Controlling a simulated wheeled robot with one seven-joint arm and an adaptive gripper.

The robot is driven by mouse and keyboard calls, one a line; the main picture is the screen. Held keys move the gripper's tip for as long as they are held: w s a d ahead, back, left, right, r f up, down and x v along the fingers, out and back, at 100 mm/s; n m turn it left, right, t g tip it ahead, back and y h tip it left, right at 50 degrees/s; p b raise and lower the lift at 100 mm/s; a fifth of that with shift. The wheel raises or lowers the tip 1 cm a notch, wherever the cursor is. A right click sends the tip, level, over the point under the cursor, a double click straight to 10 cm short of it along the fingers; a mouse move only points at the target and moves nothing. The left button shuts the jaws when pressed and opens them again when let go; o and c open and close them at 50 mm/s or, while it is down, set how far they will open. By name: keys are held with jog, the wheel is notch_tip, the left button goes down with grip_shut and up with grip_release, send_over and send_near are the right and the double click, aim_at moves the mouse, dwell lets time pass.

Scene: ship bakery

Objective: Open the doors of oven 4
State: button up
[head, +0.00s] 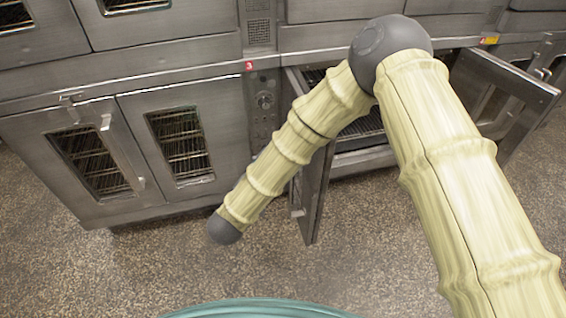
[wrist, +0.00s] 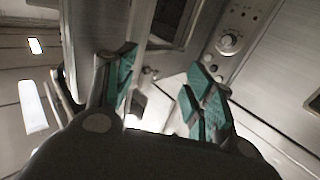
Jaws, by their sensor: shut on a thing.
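An oven right of the red 3 label, beside a yellow label (head: 489,41), has both doors swung out; the yellow label's number is too small to read. Its left door (head: 312,195) stands out toward me, partly behind my arm. Its right door (head: 508,95) stands wide open at the right. The exact contact is hard to see. In the head view my gripper is hidden behind my arm.
Oven 3, with its red label (head: 249,66), stands at the left with both doors (head: 88,160) closed. A control knob (wrist: 228,42) shows in the wrist view. More ovens sit above. The speckled floor in front is clear.

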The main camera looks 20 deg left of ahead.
jog(key=shift+s+a+f+b, duration=0.2)
jog(key=shift+a+b, duration=0.1)
jog(key=shift+b, duration=0.15)
jog(key=shift+s+a+b, duration=0.6)
jog(key=shift+a+b, duration=0.3)
jog(key=shift+b, duration=1.95)
jog(key=shift+s+a+b, duration=0.25)
jog(key=shift+a+b, duration=0.15)
jog(key=shift+b, duration=0.45)
jog(key=shift+s+a+b, duration=0.45)
jog(key=shift+a+b, duration=0.1)
jog(key=shift+b, duration=0.7)
jog(key=shift+r, duration=0.1)
